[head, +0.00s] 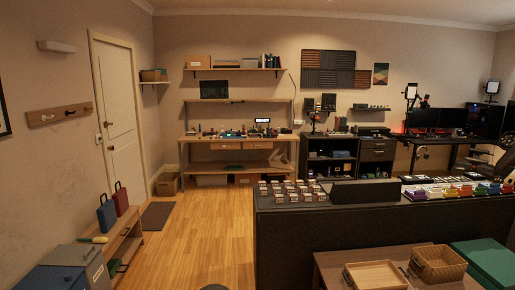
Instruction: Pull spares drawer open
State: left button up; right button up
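No drawer in view carries a label I can read, so I cannot tell which is the spares drawer. The workbench (190,139) at the back wall has two wooden drawer fronts under its top, a left one (228,146) and a right one (256,145). Both look shut. A dark drawer cabinet (376,155) stands right of the workbench, and its fronts also look shut. Neither of my grippers is in view.
A long dark counter (300,232) with rows of small items crosses the right foreground. A low wooden table with a tray (376,275) and a basket (438,264) stands before it. A low bench (122,240) lines the left wall. The wooden floor (205,235) between is clear.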

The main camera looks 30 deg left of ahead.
aim_at(249, 144)
jog(key=i+j+u, duration=0.9)
jog(key=i, duration=0.2)
jog(key=i+u, duration=0.35)
jog(key=i, duration=0.25)
jog(key=i+u, duration=0.4)
jog(key=i, duration=0.2)
jog(key=i+j, duration=0.1)
jog(key=i, duration=1)
jog(key=i+j, duration=0.1)
jog(key=i, duration=0.95)
jog(key=i+l+z, duration=0.1)
jog(key=i+z, duration=0.3)
jog(key=i, duration=0.6)
jog(key=i+j+z, duration=0.15)
jog(key=i+z, duration=0.2)
jog(key=i, duration=0.65)
jog(key=i+l+z, duration=0.15)
jog(key=i+z, duration=0.15)
jog(key=i, duration=0.55)
jog(key=i+z, duration=0.3)
jog(key=i, duration=0.55)
